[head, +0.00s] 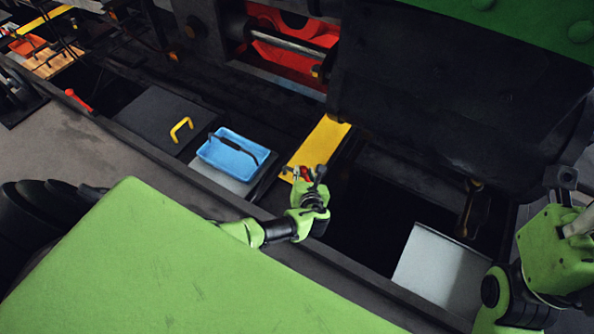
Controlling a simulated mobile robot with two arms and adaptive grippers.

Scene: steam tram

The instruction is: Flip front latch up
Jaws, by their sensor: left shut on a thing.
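My left gripper (313,178) is at the middle of the head view, by the near end of a yellow panel (322,142). It is shut on a small part with red on it (304,173), which may be the front latch. The fingers hide much of this part, so I cannot tell its exact shape or whether it is up or down. My right arm shows at the right edge, but its gripper cannot be made out.
A blue tray (226,142) with a dark handle stands to the left. Farther left is a dark lid with a yellow handle (181,128). A dark opening lies right of my left gripper, with a pale grey panel (440,268) beyond. The black tram body (440,85) rises behind.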

